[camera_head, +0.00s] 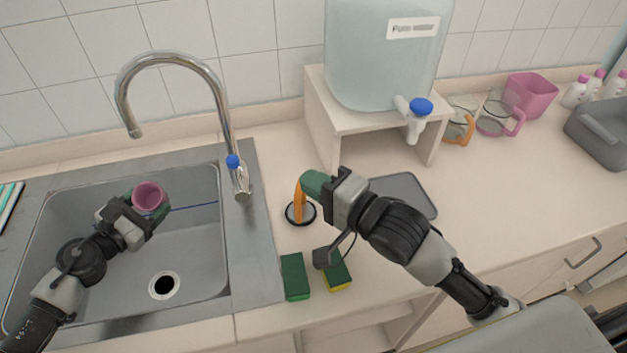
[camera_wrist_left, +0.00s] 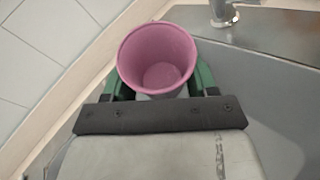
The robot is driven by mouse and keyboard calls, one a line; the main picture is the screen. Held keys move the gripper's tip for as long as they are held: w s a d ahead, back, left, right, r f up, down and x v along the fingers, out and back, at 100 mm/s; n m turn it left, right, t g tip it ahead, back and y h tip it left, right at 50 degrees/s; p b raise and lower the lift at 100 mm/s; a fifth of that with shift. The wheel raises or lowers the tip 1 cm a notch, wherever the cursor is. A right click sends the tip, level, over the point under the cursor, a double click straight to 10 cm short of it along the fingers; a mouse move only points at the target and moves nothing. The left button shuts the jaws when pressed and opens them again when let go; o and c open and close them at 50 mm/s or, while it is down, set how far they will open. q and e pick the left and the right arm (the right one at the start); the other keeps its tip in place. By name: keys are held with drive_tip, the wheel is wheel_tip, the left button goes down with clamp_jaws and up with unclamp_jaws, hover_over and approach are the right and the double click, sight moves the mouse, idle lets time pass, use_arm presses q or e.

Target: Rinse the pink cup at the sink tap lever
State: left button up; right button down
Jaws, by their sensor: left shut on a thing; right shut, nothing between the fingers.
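The pink cup (camera_head: 149,196) is held over the sink basin by my left gripper (camera_head: 146,206), which is shut on it. In the left wrist view the pink cup (camera_wrist_left: 158,60) sits between the green fingers, its open mouth facing the camera and its inside looking empty. The chrome tap (camera_head: 222,110) arches over the back of the sink, its spout above and slightly left of the cup. The tap lever (camera_head: 233,162) with a blue mark is at the tap's base, right of the cup. My right gripper (camera_head: 308,185) is shut and empty, above the counter right of the tap.
The sink basin (camera_head: 205,235) has a drain hole (camera_head: 164,285). An orange-handled tool (camera_head: 299,212) stands on the counter beside my right gripper. Two sponges (camera_head: 295,277) lie in front. A water tank (camera_head: 385,50) rests on a white stand (camera_head: 330,135). Mugs (camera_head: 495,115) stand at the right.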

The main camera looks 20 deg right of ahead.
use_arm(q)
drive_tip(key=shift+s+d+p, duration=0.2)
drive_tip(key=shift+s+p, duration=0.1)
drive_tip(key=shift+s, duration=1.6)
drive_tip(key=s+r+p, duration=0.4)
drive_tip(key=s, duration=0.1)
drive_tip(key=shift+d, duration=0.2)
idle(1.2)
